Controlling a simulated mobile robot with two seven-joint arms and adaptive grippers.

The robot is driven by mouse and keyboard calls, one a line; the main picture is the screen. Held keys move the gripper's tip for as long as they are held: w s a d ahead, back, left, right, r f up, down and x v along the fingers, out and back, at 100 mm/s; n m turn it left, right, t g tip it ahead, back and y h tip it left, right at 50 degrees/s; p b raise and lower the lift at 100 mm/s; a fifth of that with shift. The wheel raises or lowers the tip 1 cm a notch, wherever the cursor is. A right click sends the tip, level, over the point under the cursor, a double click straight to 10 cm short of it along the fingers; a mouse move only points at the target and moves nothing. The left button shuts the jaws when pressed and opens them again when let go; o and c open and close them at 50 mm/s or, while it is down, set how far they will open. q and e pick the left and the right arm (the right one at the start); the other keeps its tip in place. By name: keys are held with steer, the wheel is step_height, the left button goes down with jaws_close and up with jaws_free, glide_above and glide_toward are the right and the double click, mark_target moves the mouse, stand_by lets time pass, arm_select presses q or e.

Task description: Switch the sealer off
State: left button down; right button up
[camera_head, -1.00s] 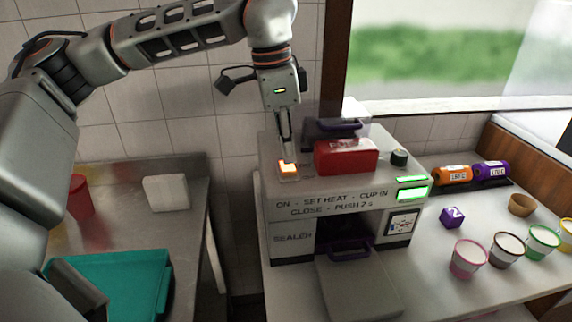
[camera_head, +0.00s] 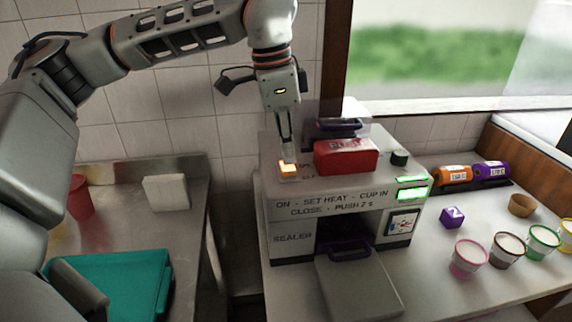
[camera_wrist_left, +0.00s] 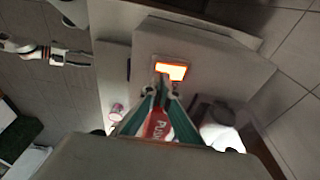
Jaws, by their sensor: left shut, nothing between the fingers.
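The sealer (camera_head: 292,239) is a grey box on the counter with printed steps on its front. A small switch (camera_head: 288,168) on its top left glows orange; the lit switch also shows in the left wrist view (camera_wrist_left: 174,71). My left gripper (camera_head: 287,157) points down, shut and empty, with its fingertips at the switch; I cannot tell if they press it. In the left wrist view the fingertips (camera_wrist_left: 163,82) overlap the switch's near edge. The green displays (camera_head: 413,189) at the sealer's right are lit.
A red push block (camera_head: 346,157) and a dark knob (camera_head: 399,158) stand on the sealer right of my gripper. Several cups, a purple cube (camera_head: 452,217) and two rolls are farther right. A teal tray (camera_head: 150,285) lies left.

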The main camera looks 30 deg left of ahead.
mark_target(288, 169)
arm_select(q)
steer(key=shift+f+b, duration=0.85)
steer(key=shift+f, duration=0.15)
stand_by(0.5)
steer(key=shift+r+p, duration=1.75)
steer(key=shift+r, duration=1.15)
steer(key=shift+r+p, duration=0.35)
steer(key=shift+r, duration=0.3)
